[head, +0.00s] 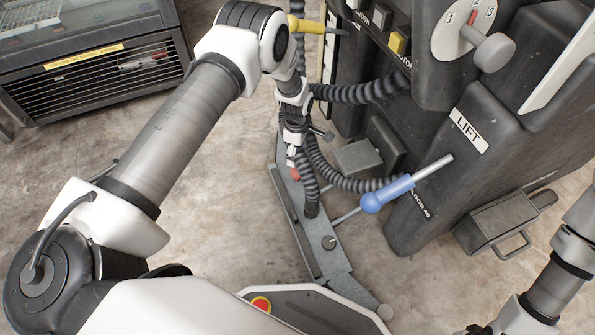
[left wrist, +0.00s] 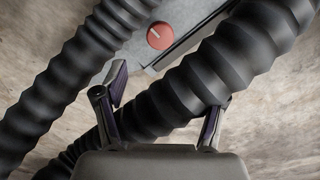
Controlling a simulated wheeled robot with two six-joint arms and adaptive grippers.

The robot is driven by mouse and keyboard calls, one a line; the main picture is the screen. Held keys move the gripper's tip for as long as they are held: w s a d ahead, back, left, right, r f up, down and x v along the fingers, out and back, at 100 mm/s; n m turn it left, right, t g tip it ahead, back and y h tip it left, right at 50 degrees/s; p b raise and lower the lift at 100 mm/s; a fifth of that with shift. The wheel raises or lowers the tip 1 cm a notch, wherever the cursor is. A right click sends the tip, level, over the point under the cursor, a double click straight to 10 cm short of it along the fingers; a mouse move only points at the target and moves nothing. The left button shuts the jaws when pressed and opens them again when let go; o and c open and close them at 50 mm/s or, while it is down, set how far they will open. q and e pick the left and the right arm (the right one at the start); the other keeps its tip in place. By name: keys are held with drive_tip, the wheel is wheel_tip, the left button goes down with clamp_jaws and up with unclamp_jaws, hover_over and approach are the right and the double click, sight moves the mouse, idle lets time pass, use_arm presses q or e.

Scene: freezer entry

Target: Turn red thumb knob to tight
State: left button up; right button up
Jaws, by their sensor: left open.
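The red thumb knob (head: 295,174) is small and round, on the grey metal rail (head: 315,225) low beside the dark machine. In the left wrist view the red knob (left wrist: 160,36) shows a pale slot line on its face, near the top of the picture. My left gripper (head: 293,152) is just above the knob in the head view. In the left wrist view my left gripper (left wrist: 168,95) is open, its fingers apart, with the knob beyond them. A ribbed black hose crosses between the fingers in that view; I cannot tell whether they touch it. My right gripper is out of view.
Ribbed black hoses (head: 340,181) run close to the rail and the left gripper. A blue-handled lever (head: 386,193) sticks out by the dark LIFT machine (head: 440,180). A grey pedal box (head: 497,226) stands right. The concrete floor left of the rail is clear.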

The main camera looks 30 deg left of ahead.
sight(297, 171)
use_arm(q)
wheel_tip(297, 171, down, 10)
drive_tip(key=b, duration=0.4)
drive_tip(key=shift+c, duration=0.3)
drive_tip(key=shift+r, duration=0.1)
drive_tip(key=c, duration=1.1)
